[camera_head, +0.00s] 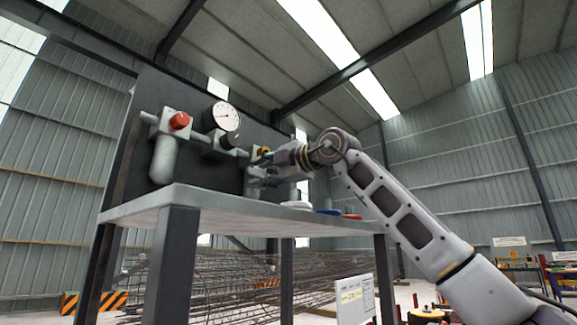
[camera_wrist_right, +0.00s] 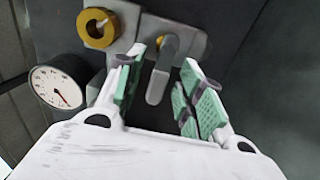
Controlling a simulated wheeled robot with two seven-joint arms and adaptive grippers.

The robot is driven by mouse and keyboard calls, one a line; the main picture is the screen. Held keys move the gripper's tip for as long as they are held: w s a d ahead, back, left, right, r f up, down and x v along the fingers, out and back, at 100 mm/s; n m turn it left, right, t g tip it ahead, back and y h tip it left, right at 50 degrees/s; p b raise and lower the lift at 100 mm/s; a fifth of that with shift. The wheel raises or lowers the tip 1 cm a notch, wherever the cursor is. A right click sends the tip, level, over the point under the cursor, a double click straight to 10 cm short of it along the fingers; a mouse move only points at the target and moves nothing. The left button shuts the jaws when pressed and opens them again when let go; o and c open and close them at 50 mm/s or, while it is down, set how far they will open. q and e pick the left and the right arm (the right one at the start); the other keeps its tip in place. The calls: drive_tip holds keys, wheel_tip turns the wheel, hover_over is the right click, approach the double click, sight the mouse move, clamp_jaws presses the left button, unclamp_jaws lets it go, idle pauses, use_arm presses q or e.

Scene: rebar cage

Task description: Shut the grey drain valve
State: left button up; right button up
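A grey lever-like handle (camera_wrist_right: 158,85), which looks like the drain valve, hangs down from a grey block on the dark panel in the right wrist view. My right gripper (camera_wrist_right: 158,88) is open, with green-padded fingers on either side of the handle. A gap shows on the right of it; I cannot tell if the left finger touches it. In the head view my right gripper (camera_head: 262,166) is at the right end of the pipe assembly, and the handle cannot be made out there. My left gripper is not in view.
A yellow ring-shaped knob (camera_wrist_right: 98,27) sits up and left of the handle. A dial gauge (camera_head: 226,116) and a red knob (camera_head: 180,120) are farther left on the assembly. A grey shelf (camera_head: 215,198) below carries white, blue and red round items at its right end.

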drive_tip(key=v, duration=1.1)
drive_tip(key=shift+s+d, duration=0.15)
drive_tip(key=shift+d, duration=0.05)
idle(0.4)
idle(0.4)
